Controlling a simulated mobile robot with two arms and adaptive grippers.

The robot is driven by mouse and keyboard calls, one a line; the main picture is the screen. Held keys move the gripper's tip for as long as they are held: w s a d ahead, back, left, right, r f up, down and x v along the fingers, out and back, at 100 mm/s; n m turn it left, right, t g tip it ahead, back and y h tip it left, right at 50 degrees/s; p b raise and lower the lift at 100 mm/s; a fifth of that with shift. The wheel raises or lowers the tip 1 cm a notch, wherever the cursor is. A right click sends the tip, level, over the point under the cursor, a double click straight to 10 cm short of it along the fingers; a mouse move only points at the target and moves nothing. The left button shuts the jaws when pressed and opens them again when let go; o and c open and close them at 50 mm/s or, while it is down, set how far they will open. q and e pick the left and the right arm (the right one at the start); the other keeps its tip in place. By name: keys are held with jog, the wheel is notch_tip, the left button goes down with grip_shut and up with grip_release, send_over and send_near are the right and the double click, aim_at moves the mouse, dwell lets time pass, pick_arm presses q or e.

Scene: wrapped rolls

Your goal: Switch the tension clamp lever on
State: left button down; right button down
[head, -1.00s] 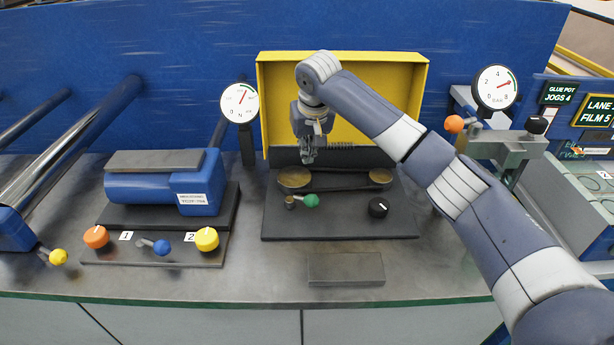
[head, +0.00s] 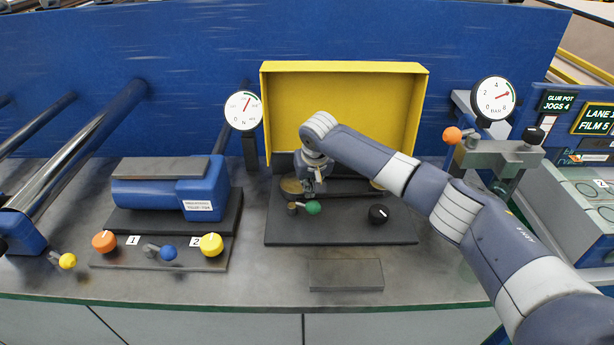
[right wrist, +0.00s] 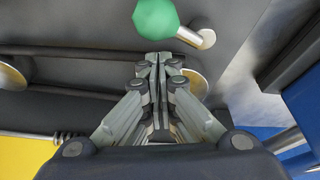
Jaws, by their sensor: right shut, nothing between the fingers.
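The green knob (right wrist: 156,18) also shows at the top of the right wrist view, just beyond my fingertips. My right gripper (head: 320,190) is shut and empty, pointing down just behind the green knob. In the right wrist view its fingertips (right wrist: 158,60) meet, with a small gap to the knob. My left gripper is out of view.
The yellow guard (head: 290,85) stands behind my gripper. A black knob (head: 378,214) is to the right on the plate. Levers with blue (head: 168,253), yellow (head: 68,261) and orange (head: 452,135) knobs stand elsewhere. The bench front is mostly clear.

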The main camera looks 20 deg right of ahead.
jog(key=shift+s+f, duration=0.1)
jog(key=shift+s, duration=0.3)
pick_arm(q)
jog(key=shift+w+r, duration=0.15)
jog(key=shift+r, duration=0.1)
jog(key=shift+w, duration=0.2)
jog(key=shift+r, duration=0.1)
pick_arm(e)
jog(key=shift+s, duration=0.1)
pick_arm(q)
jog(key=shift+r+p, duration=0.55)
jog(key=shift+p, duration=0.2)
pick_arm(e)
jog(key=shift+s+m, duration=0.15)
jog(key=shift+m, duration=0.25)
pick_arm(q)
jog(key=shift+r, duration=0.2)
pick_arm(e)
jog(key=shift+a, duration=0.1)
